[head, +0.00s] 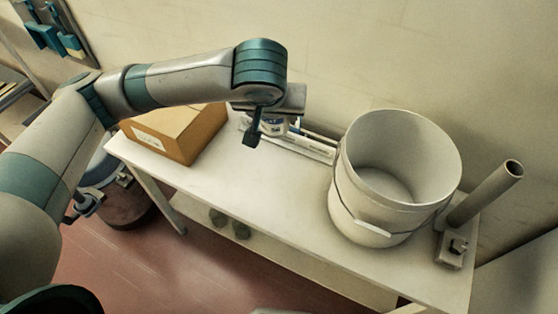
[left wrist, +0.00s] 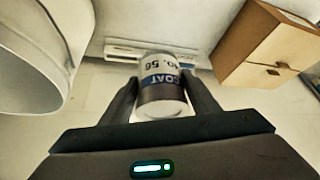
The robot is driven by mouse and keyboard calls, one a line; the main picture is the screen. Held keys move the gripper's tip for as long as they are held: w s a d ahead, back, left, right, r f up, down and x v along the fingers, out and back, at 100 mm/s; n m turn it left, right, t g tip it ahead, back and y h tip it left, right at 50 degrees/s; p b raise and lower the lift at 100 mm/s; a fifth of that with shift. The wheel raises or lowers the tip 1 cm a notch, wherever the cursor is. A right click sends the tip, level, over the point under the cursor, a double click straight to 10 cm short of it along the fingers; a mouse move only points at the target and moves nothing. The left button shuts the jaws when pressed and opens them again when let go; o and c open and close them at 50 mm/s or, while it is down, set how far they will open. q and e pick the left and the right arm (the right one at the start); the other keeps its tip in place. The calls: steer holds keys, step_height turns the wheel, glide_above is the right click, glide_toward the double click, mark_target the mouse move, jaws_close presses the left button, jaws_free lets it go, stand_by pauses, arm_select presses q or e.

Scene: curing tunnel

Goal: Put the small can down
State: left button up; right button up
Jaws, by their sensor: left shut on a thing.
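The small can (left wrist: 160,92), white with a blue band and printed lettering, is between the two fingers of my left gripper (left wrist: 160,100) in the left wrist view. The fingers are shut on its sides. In the head view my left gripper (head: 268,130) is over the back part of the white table (head: 245,195), between the box and the bucket. The can (head: 274,126) shows there only in part behind the gripper. I cannot tell whether its base touches the table.
A cardboard box (head: 176,132) stands left of my left gripper. A large white bucket (head: 362,215) stands to the right, with a grey tube (head: 486,193) beyond it. A pale strip (head: 305,146) lies along the back near the wall. The table front is clear.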

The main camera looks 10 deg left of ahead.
steer(key=s, duration=0.1)
steer(key=s+d, duration=0.1)
steer(key=shift+s, duration=0.3)
steer(key=shift+o, duration=1.2)
steer(key=shift+w+d, duration=0.1)
steer(key=shift+d, duration=0.05)
steer(key=shift+o, duration=0.3)
steer(key=shift+w, duration=0.15)
arm_select(q)
steer(key=shift+d+f+m, duration=0.2)
steer(key=shift+f+m, duration=0.2)
steer(key=shift+f, duration=0.15)
step_height(320, 180, down, 9)
steer(key=d+m+g+h+b, duration=0.1)
steer(key=m+h, duration=0.3)
steer(key=m, duration=0.4)
steer(key=shift+s+d+g+b, duration=0.4)
steer(key=shift+d+b, duration=0.15)
steer(key=shift+b, duration=0.2)
arm_select(e)
steer(key=shift+t, duration=0.3)
steer(key=w, duration=0.1)
steer(key=w+a+f, duration=0.1)
steer(key=w+f, duration=0.1)
steer(key=shift+w+a, duration=0.3)
steer(key=shift+a, duration=0.1)
arm_select(q)
steer(key=shift+a, duration=0.1)
arm_select(e)
steer(key=shift+d, duration=0.1)
